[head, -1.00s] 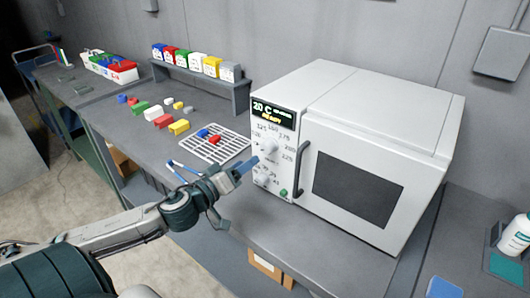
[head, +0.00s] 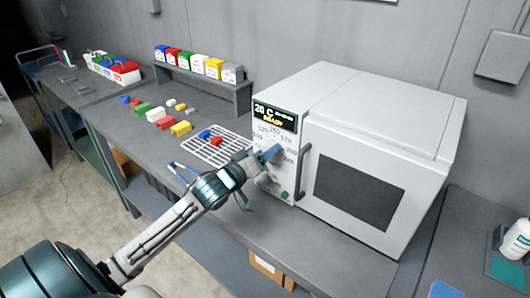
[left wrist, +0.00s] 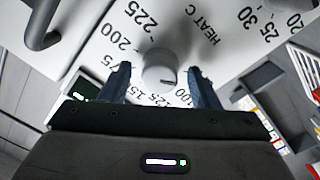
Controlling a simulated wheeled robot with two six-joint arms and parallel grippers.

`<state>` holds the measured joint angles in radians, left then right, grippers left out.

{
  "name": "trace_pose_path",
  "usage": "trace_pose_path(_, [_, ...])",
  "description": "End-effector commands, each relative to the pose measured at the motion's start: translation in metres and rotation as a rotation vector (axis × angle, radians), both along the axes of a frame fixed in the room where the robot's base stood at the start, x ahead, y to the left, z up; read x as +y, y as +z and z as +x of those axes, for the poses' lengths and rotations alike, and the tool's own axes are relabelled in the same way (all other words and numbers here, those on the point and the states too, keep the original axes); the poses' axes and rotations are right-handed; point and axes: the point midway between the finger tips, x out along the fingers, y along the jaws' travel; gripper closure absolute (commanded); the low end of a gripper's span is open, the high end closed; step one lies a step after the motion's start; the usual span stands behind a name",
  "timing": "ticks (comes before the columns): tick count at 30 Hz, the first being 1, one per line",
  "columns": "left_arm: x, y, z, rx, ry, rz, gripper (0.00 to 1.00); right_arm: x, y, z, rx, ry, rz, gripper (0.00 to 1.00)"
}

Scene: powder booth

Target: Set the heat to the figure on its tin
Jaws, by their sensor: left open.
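The white oven (head: 375,110) stands on the bench, and its display (head: 274,115) reads 20 C and READY. In the left wrist view the round white heat knob (left wrist: 160,66) sits in a ring of printed figures, with HEAT C beside it. My left gripper (head: 266,156) is at the oven's control panel, open, its fingers on either side of the knob. I cannot tell whether they touch it. In the head view the gripper hides the knob. Coloured tins (head: 196,62) stand on a raised shelf; their figures are too small to read. My right gripper is out of view.
A wire rack (head: 228,150) with a red and a blue piece lies left of the oven. Several coloured blocks (head: 164,122) lie behind it. The oven's door handle (head: 303,172) is close to the right of my gripper. A white bottle (head: 517,238) stands far right.

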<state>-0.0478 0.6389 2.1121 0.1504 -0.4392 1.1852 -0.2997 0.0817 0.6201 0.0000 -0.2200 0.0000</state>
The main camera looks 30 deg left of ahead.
Motion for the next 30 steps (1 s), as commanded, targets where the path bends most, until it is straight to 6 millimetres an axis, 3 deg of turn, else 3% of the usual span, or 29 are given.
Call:
trace_pose_path(8, [-0.0003,-0.0002,0.0012,0.0,0.0,0.0,0.44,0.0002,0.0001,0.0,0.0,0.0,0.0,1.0])
trace_pose_path(15, [-0.0002,-0.0001,0.001,0.0,0.0,0.0,0.87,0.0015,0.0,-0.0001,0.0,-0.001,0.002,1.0])
trace_pose_path(16, [-0.0002,-0.0001,0.001,0.0,0.0,0.0,0.89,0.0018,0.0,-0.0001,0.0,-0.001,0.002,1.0])
trace_pose_path(30, [0.0,0.0012,0.001,-0.009,0.0,0.119,0.89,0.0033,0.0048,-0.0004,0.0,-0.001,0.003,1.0])
